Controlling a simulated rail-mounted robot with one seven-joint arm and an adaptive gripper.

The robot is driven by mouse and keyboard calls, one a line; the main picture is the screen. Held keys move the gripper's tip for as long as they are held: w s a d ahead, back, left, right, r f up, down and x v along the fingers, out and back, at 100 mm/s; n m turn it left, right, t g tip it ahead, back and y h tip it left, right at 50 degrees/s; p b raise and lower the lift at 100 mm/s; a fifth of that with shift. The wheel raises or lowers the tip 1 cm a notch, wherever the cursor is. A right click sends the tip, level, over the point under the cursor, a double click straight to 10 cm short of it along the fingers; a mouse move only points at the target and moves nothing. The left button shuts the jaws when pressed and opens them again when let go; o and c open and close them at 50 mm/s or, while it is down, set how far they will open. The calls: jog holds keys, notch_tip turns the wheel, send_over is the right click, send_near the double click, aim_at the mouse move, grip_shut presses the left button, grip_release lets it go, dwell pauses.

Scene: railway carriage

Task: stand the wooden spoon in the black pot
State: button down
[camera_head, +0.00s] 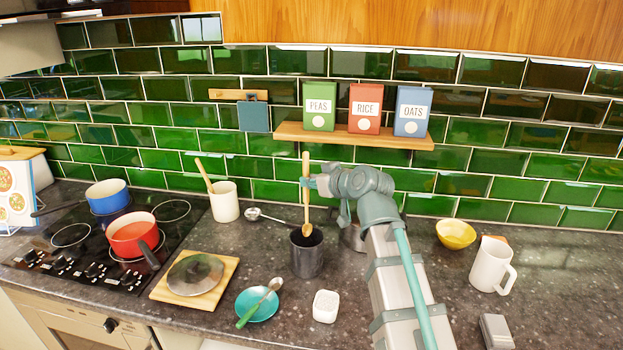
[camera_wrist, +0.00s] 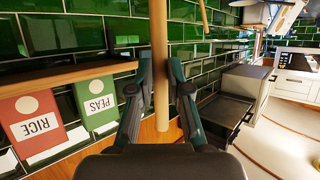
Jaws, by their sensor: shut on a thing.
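The wooden spoon (camera_head: 306,212) is upright with its bowl end down, over the mouth of the black pot (camera_head: 306,260). The bowl end overlaps the pot's opening in the head view; I cannot tell whether it is just above the rim or slightly inside. The pot stands on the dark counter. My gripper (camera_head: 307,183) is shut on the spoon's handle, above the pot. In the wrist view the handle (camera_wrist: 160,40) passes between the two fingers. The pot is not visible in the wrist view.
A metal ladle (camera_head: 262,215) lies behind the pot. A cream crock (camera_head: 224,203) with another wooden utensil stands left. A teal bowl (camera_head: 248,307) with a spoon and a white container (camera_head: 325,306) are in front. A shelf (camera_head: 355,136) with boxes is above.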

aim_at(308, 204)
jog(key=shift+f+b, duration=2.45)
jog(key=shift+f, duration=1.15)
jog(key=c, duration=1)
grip_release()
jog(key=shift+c, duration=0.2)
jog(key=shift+s, duration=0.1)
jog(key=v, duration=1.2)
jog(key=shift+a, duration=0.1)
